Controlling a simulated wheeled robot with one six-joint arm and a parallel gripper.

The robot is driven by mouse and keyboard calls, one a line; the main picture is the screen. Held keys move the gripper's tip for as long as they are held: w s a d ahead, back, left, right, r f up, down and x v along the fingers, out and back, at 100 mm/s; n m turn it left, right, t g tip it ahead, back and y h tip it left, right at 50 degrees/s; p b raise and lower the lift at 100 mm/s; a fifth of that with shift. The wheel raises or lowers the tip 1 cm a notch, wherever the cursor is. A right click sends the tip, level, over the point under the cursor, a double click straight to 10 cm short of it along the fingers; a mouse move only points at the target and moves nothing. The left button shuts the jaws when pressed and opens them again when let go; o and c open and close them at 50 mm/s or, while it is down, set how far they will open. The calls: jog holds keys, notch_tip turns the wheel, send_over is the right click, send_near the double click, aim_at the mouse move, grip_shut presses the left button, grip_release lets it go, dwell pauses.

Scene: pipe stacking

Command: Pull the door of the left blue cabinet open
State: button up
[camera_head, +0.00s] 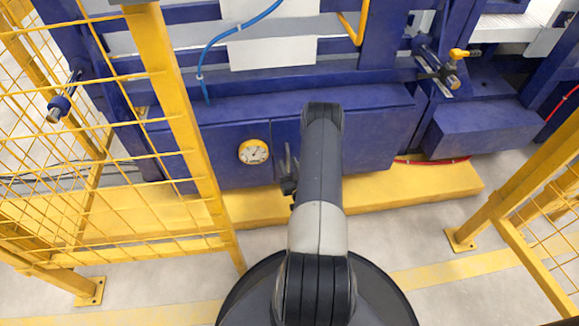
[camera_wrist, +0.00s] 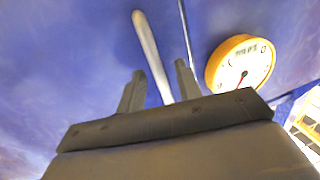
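The left blue cabinet (camera_head: 220,150) is low on the machine, with a round yellow-rimmed gauge (camera_head: 254,152) on its front. Its door looks shut, flush beside a vertical seam. My gripper (camera_head: 288,160) is at the front near that seam, right of the gauge, partly hidden by my arm. In the wrist view, my gripper (camera_wrist: 159,68) has its two fingers apart on either side of a pale bar handle (camera_wrist: 147,45) on the blue surface. Gaps show between handle and fingers; contact is not visible. The gauge (camera_wrist: 240,62) is to the right there.
A yellow mesh fence (camera_head: 175,100) stands at the left, its post in front of the cabinet's left part. Another yellow fence (camera_head: 500,205) is at the right. A yellow plinth (camera_head: 420,185) runs below the cabinets. Grey floor (camera_head: 400,230) is clear between the fences.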

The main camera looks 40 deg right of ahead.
grip_shut()
dwell(0.3)
dwell(0.3)
